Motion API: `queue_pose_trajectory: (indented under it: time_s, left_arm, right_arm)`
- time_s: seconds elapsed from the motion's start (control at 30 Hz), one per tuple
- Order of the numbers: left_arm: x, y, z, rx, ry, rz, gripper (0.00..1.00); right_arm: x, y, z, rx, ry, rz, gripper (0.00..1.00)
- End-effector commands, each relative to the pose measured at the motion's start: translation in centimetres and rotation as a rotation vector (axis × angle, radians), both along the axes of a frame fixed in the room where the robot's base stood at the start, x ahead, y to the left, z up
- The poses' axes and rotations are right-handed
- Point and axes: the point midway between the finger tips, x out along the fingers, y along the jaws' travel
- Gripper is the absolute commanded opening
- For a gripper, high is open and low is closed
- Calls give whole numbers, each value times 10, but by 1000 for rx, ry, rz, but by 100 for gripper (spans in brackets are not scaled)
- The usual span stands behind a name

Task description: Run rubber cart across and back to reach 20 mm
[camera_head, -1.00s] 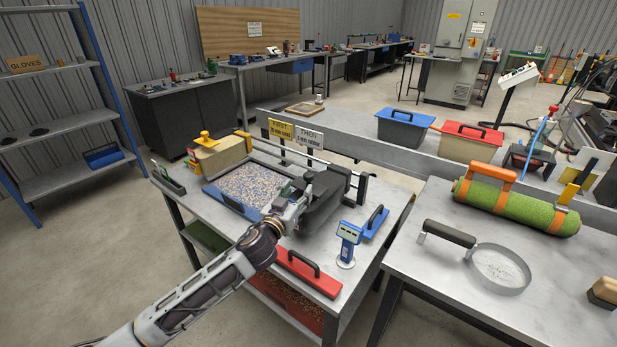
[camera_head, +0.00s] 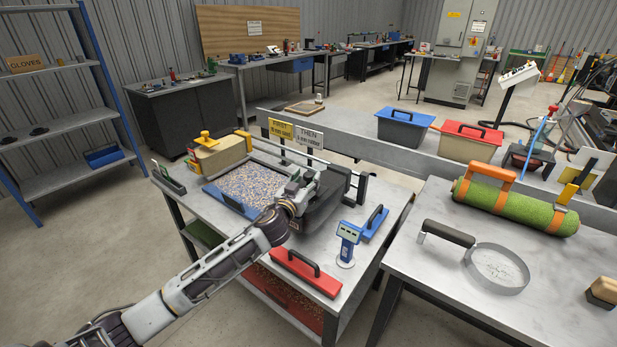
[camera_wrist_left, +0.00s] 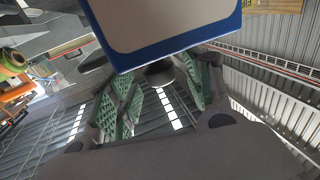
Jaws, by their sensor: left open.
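The black rubber cart (camera_head: 327,194) stands at the right end of the tray (camera_head: 262,158) on the metal bench. The tray holds a speckled layer. My left gripper (camera_head: 296,182) is open at the cart's near upper side, partly covering it. In the left wrist view its green-padded fingers (camera_wrist_left: 160,95) stand apart, with a dark round knob (camera_wrist_left: 160,73) seen between or beyond them; I cannot tell whether they touch it. A tan cart (camera_head: 222,156) with a yellow knob sits at the tray's left end. My right gripper is not in view.
Sign plates (camera_head: 296,133) stand behind the tray.

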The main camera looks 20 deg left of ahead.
Motion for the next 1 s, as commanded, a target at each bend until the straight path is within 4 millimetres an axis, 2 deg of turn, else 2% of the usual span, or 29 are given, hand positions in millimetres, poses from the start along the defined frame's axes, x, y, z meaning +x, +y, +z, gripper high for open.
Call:
queue_pose_trajectory:
  time_s: [0.3, 0.77, 1.0]
  left_arm:
    - [20, -2, 0, 0, 0, 0, 51]
    - [24, -2, 0, 0, -1, 0, 51]
    - [24, -2, 0, 0, 0, 0, 20]
  right_arm:
    - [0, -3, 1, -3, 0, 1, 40]
    - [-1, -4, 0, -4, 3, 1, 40]
    - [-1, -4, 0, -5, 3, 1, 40]
